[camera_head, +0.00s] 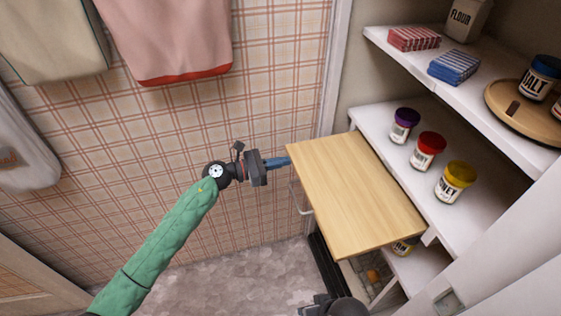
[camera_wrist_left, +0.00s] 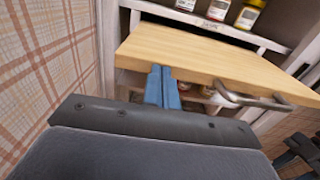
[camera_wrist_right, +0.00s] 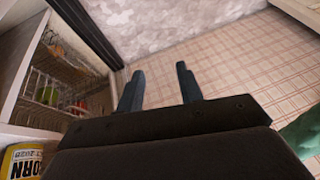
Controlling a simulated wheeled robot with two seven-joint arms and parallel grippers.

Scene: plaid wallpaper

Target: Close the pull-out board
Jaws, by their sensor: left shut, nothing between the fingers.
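The pull-out board (camera_head: 350,190) is a light wooden panel sticking out from the white shelf unit. Its metal handle (camera_wrist_left: 250,98) is on the front edge and also shows in the head view (camera_head: 303,208). My left gripper (camera_head: 286,161) is shut and empty, its blue fingertips at the board's front edge near the far left corner. In the left wrist view the fingertips (camera_wrist_left: 160,72) meet the front edge left of the handle; I cannot tell if they touch. My right gripper (camera_wrist_right: 160,80) is open and empty, low in front of the unit; its fingers are not visible in the head view.
Jars with purple, red (camera_head: 428,150) and yellow lids stand on the shelf beside the board. Above are boxes (camera_head: 454,67), a flour container and a round wooden tray (camera_head: 510,100). A wire basket (camera_wrist_right: 70,75) sits below. The floor (camera_head: 240,280) in front is clear.

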